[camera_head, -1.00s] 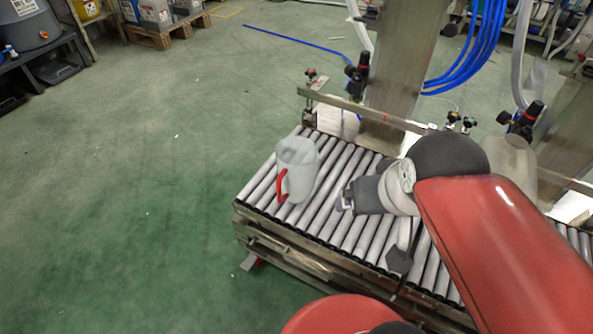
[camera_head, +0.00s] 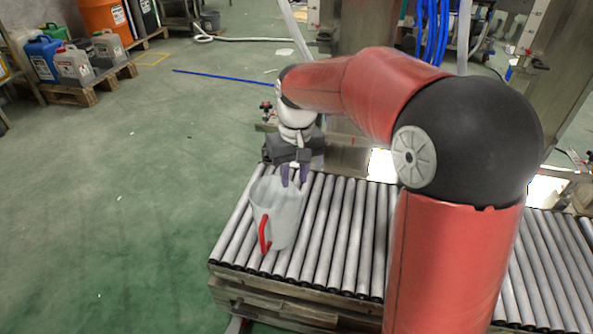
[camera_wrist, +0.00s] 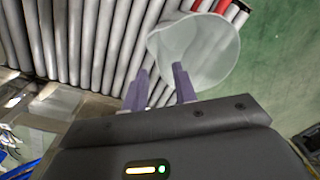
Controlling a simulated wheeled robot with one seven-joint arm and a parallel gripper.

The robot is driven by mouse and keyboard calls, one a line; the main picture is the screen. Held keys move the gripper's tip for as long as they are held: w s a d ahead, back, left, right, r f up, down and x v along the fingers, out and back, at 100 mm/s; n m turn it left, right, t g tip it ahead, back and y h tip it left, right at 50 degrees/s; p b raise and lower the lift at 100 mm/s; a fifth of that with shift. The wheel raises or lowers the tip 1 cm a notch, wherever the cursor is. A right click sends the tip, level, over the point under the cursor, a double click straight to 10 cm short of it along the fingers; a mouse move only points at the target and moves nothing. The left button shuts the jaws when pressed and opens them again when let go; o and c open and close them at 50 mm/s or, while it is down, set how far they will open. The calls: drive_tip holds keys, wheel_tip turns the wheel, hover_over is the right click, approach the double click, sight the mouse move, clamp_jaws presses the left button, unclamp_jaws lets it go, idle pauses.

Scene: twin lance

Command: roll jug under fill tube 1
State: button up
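The jug (camera_head: 276,212), pale and translucent with a red handle, stands upright on the roller conveyor (camera_head: 345,235), near its left end. Its handle faces the front in the head view. My gripper (camera_head: 294,176) is on the jug's far side, pointing down close to the rim. In the wrist view, the gripper's two purple fingers (camera_wrist: 160,85) are apart with nothing gripped between them. The jug (camera_wrist: 195,55) is just beyond the fingertips there; whether one finger touches it I cannot tell. I cannot make out fill tube 1; my arm covers part of the conveyor's far side.
The rollers run on to the right behind my arm. A metal frame stands along the conveyor's far side, with blue hoses (camera_head: 432,35) above. Containers on pallets (camera_head: 75,75) stand at the far left. The green floor (camera_head: 130,180) left of the conveyor is clear.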

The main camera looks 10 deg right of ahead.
drive_tip(key=shift+a+f+b, duration=0.2)
drive_tip(key=shift+f+b, duration=0.55)
drive_tip(key=shift+f, duration=3.2)
drive_tip(key=shift+c, duration=0.5)
clamp_jaws()
